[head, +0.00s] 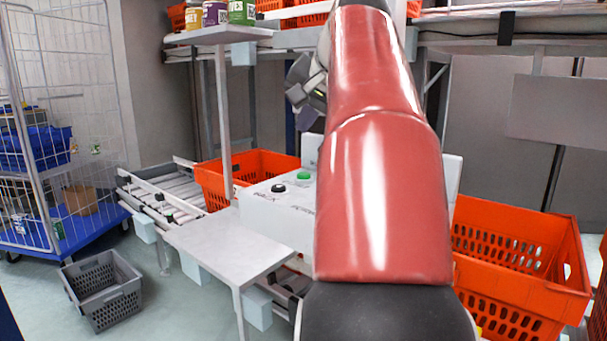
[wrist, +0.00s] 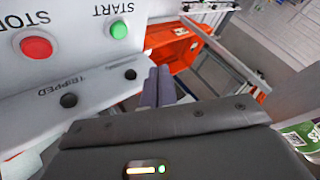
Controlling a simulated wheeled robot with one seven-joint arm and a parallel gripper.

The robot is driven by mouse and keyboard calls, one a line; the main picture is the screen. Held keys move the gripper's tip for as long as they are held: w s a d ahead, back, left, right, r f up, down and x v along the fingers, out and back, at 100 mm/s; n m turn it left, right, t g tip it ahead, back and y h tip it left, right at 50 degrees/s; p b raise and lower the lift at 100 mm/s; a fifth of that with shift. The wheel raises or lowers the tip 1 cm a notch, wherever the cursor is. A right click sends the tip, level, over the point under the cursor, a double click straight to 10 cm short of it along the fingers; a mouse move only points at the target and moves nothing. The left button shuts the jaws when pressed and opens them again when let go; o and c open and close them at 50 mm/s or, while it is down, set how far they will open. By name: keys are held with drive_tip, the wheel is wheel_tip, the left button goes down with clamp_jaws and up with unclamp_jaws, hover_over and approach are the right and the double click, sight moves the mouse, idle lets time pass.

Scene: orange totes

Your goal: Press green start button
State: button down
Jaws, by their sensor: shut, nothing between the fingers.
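The green start button (wrist: 119,30) sits on a white control box (wrist: 85,55), beside the upside-down word START in the wrist view. It also shows in the head view (head: 303,177) on top of the box, just left of my red arm. A red stop button (wrist: 36,47) is beside it. Two black knobs (wrist: 68,100) sit on the lower face near the word TRIPPED. My gripper (wrist: 158,86) is shut and empty, with its fingertips below and right of the green button in the wrist view, apart from it. In the head view my arm partly hides the gripper and the box.
Orange totes stand behind the box (head: 215,182) and at right (head: 520,265). A grey shelf plate (head: 228,243) lies before the box, and a small shelf with cans (head: 241,12) is above. A grey crate (head: 104,290) and wire cage (head: 60,130) are at left.

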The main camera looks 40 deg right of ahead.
sight(306, 177)
drive_tip(key=shift+f+b, duration=1.85)
drive_tip(key=shift+f, duration=1.35)
drive_tip(key=shift+f, duration=0.1)
drive_tip(key=shift+f, duration=0.3)
drive_tip(key=shift+f+b, duration=0.5)
drive_tip(key=shift+b, duration=0.05)
drive_tip(key=shift+r, duration=0.1)
drive_tip(key=shift+r+p, duration=0.85)
drive_tip(key=shift+p, duration=0.15)
wheel_tip(306, 177, up, 3)
drive_tip(key=p, duration=0.3)
drive_tip(key=shift+r, duration=0.95)
